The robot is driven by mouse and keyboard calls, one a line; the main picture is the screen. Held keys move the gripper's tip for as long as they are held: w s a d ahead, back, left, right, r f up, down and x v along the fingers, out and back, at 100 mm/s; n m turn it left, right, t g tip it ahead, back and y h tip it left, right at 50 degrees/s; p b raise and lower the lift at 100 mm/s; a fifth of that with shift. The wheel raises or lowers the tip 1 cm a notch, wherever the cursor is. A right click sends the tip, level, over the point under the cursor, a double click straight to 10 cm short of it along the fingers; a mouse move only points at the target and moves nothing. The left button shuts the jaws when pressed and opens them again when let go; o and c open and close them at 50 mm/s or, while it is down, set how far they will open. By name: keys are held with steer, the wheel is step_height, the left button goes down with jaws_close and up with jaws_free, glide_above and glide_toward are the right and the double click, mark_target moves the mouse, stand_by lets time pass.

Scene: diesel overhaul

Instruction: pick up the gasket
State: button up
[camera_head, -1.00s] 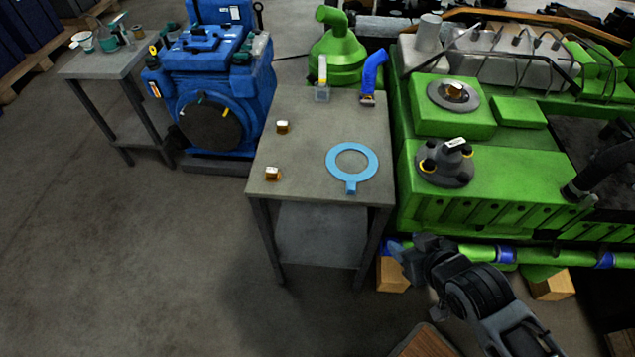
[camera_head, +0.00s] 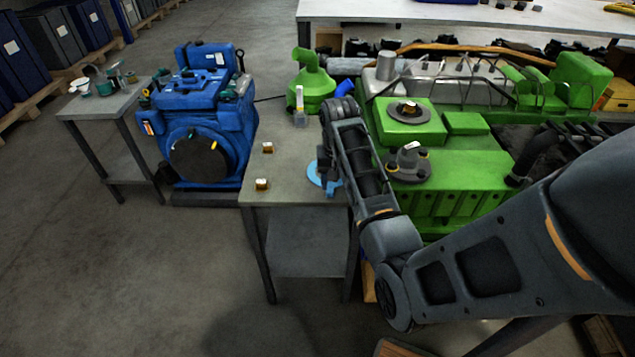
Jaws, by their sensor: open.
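The gasket, a flat light-blue ring (camera_head: 313,174), lies on the grey metal table (camera_head: 283,187) near its right side. Only its left part shows clearly; my arm covers the rest. My gripper (camera_head: 328,182) points down at the gasket, partly hidden behind my own forearm. It is open. I cannot tell whether the fingers touch the gasket or are just above it.
Two small brass-coloured parts (camera_head: 267,148) (camera_head: 262,184) stand on the table's left side. A clear bottle (camera_head: 300,108) stands at its back. A green engine (camera_head: 450,180) is close on the right, a blue engine (camera_head: 205,125) on the left.

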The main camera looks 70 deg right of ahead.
mark_target(330, 192)
steer(key=shift+w+d+r+m+y, duration=0.3)
steer(key=shift+w+d+y, duration=0.05)
steer(key=shift+w+y, duration=0.15)
steer(key=shift+w+d+f, duration=0.1)
steer(key=shift+w+f, duration=0.05)
steer(key=shift+f, duration=0.85)
steer(key=shift+w+d+f, duration=0.1)
steer(key=shift+w+f, duration=0.05)
steer(key=shift+f, duration=0.8)
steer(key=shift+w+d+f, duration=0.1)
steer(key=shift+w+f, duration=0.05)
steer(key=shift+f, duration=0.85)
jaws_close()
